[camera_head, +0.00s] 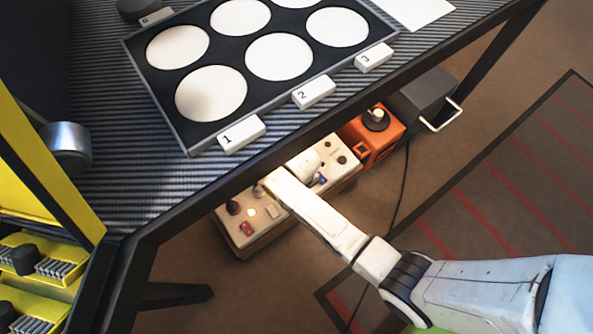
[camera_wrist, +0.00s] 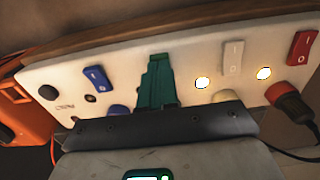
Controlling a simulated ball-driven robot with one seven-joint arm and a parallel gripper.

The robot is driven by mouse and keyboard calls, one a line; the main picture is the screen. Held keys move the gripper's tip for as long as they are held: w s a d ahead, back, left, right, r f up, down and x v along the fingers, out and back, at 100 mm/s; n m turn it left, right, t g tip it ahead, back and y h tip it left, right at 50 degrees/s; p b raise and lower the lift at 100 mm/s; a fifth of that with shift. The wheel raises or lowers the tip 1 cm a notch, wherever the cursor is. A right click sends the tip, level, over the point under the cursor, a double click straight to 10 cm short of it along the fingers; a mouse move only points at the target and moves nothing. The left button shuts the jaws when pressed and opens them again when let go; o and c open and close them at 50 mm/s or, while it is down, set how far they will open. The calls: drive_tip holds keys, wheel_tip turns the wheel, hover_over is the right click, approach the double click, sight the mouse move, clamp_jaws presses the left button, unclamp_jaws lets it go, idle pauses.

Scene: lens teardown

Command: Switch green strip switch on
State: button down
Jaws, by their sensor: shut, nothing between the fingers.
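A cream power strip (camera_wrist: 65,75) fills the wrist view. It also shows below the workbench in the head view (camera_head: 284,233). From left to right it carries a blue switch (camera_wrist: 96,78), a whitish switch (camera_wrist: 232,57) and a red switch (camera_wrist: 301,48). Lit lamps glow beside the whitish switch (camera_wrist: 202,83) and the red switch (camera_wrist: 264,73); the lamp (camera_wrist: 90,98) near the blue one is dark. My gripper (camera_wrist: 158,60) has its teal fingers shut and empty, over the panel between the blue and whitish switches. I see no green switch; the fingers cover that spot. I cannot tell whether they touch the panel.
A red-black plug (camera_wrist: 290,100) with a cable sits at the strip's right. An orange box (camera_head: 372,133) stands beside the strip. The workbench edge (camera_head: 330,123) overhangs it, with a lens tray (camera_head: 188,138) on top. The floor (camera_head: 480,120) to the right is open.

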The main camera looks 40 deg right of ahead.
drive_tip(key=shift+f+b, duration=0.35)
drive_tip(key=shift+f, duration=0.25)
idle(0.3)
wheel_tip(320, 180, up, 7)
drive_tip(key=p, duration=0.8)
drive_tip(key=shift+r, duration=0.1)
idle(0.6)
